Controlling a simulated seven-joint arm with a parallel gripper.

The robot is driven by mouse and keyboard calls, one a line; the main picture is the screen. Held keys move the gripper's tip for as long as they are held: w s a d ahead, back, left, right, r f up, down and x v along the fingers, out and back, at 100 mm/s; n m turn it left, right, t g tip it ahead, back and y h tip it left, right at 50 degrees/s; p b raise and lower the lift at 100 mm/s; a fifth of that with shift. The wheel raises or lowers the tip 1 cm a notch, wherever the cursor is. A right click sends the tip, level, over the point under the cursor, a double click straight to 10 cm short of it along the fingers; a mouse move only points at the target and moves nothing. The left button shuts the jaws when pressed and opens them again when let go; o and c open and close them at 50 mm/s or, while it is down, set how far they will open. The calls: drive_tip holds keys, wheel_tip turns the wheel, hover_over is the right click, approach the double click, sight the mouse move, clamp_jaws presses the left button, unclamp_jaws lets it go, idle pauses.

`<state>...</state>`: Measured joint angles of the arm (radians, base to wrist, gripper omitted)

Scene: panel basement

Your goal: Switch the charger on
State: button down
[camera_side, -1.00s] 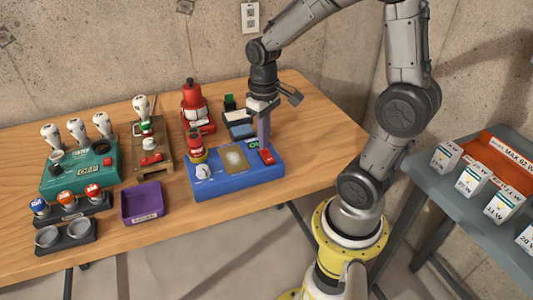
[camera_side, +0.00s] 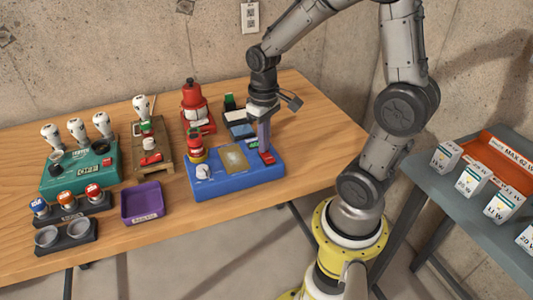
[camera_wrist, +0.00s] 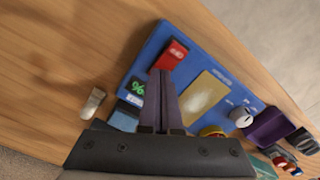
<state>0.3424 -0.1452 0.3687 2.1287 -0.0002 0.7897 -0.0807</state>
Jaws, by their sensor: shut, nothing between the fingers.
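A blue box (camera_side: 236,180) that looks like the charger sits near the table's right end, and it also shows in the wrist view (camera_wrist: 190,72). A red switch with white lettering (camera_wrist: 174,54) is at its right end, seen in the side view too (camera_side: 267,158). Beside the switch is a display with green digits (camera_wrist: 134,88). The box also carries a gold plate (camera_wrist: 204,97) and a white knob (camera_wrist: 241,117). My gripper (camera_side: 265,148) is shut and empty, its purple fingers pointing down at the red switch. I cannot tell whether they touch it.
A red-capped button with a yellow collar (camera_side: 196,150) stands at the box's left. A purple tray (camera_side: 143,203), a teal panel with levers (camera_side: 82,173) and a wooden stand (camera_side: 150,160) lie further left. A red device (camera_side: 194,105) is behind. Bare table lies to the right.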

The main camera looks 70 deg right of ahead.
wheel_tip(320, 180, up, 7)
idle(0.9)
idle(0.4)
drive_tip(key=s+a+r+n+t, duration=0.3)
drive_tip(key=s+a+r+t, duration=0.2)
drive_tip(key=s+a, duration=0.4)
drive_tip(key=shift+t, duration=0.3)
